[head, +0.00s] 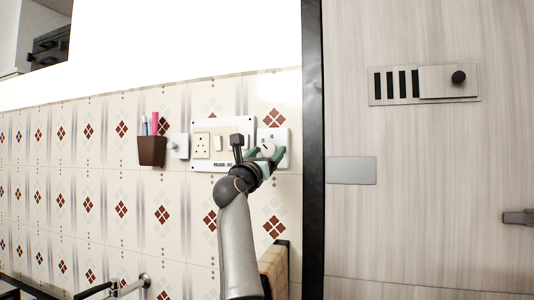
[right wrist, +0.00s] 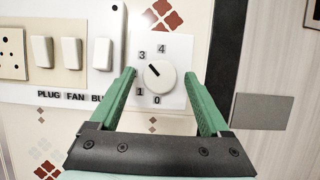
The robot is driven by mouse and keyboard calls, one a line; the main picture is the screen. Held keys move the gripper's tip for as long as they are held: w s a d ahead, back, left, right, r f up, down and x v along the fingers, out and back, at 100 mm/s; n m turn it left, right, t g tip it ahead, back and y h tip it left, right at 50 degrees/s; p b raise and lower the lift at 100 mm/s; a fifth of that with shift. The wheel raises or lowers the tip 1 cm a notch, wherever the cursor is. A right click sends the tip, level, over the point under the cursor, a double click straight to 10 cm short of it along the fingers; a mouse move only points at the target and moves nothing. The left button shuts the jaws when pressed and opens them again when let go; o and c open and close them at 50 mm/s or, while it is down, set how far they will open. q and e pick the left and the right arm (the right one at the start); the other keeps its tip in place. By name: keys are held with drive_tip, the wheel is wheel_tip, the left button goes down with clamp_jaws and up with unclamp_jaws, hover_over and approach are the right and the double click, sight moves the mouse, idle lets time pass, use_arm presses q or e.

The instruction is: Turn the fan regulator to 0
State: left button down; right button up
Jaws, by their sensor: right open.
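The fan regulator is a round white knob (right wrist: 160,76) on a square white plate (right wrist: 177,48), with 3, 4, 1 and 0 visible around it. Its dark pointer mark points up and left, towards the 3; the 0 is below the knob. The knob also shows in the head view (head: 267,149), partly behind my gripper. My right gripper (right wrist: 158,78) is open, its green fingers on either side of the knob. I cannot tell whether they touch it. It also shows in the head view (head: 264,156). My left gripper is not in view.
A switch panel (head: 202,129) with a socket and rocker switches sits left of the regulator. Further left are a small white plate (head: 179,146) and a brown holder (head: 152,151) with pens. A dark door frame (head: 313,150) stands close on the right.

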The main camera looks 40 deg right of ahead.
clamp_jaws()
idle(0.5)
